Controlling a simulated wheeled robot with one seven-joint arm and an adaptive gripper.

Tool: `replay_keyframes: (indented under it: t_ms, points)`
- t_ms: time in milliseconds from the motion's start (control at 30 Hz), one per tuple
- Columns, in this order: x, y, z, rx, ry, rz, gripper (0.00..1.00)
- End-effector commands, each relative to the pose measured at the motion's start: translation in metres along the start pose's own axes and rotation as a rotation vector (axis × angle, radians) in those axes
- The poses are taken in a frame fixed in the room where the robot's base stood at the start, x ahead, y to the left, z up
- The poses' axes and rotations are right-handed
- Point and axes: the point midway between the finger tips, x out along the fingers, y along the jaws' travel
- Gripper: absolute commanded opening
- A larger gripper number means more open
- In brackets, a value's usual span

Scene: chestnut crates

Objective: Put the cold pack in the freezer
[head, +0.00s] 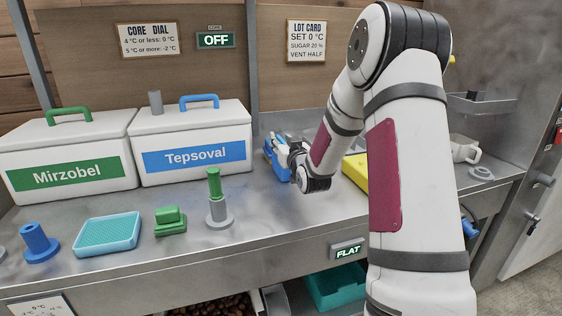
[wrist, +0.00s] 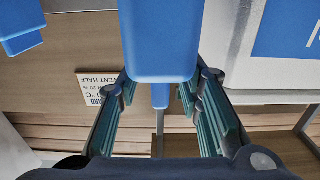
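In the wrist view, a blue block (wrist: 160,40) stands at the ends of my two spread fingers (wrist: 157,88). I cannot tell whether they touch it. A grey metal door (head: 535,190) with a handle is at the far right; no label shows it as the freezer.
White boxes marked Mirzobel (head: 70,150) and Tepsoval (head: 195,145) line the back. A green-topped post (head: 215,195), a green block (head: 170,221) and a blue knob (head: 38,243) stand in front. A yellow item (head: 355,168) is behind my arm. A teal bin (head: 335,287) is below the counter.

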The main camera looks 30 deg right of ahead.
Motion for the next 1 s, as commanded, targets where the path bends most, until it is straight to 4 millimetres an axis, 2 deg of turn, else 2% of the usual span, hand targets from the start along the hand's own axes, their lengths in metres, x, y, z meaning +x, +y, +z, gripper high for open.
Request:
replay_keyframes:
  t_ms: [100,333,467,500,1000]
  points:
    - [0.0080,0.0000,0.0008,0.000,-0.001,0.000,0.33]
    - [0.0088,-0.0002,0.0003,-0.001,-0.001,0.000,0.33]
    - [0.0086,-0.0002,0.0003,-0.001,-0.001,0.000,0.04]
    - [0.0086,-0.0002,0.0003,-0.001,-0.001,0.000,0.00]
    - [0.0087,-0.0001,-0.0025,-0.001,0.002,0.000,0.00]
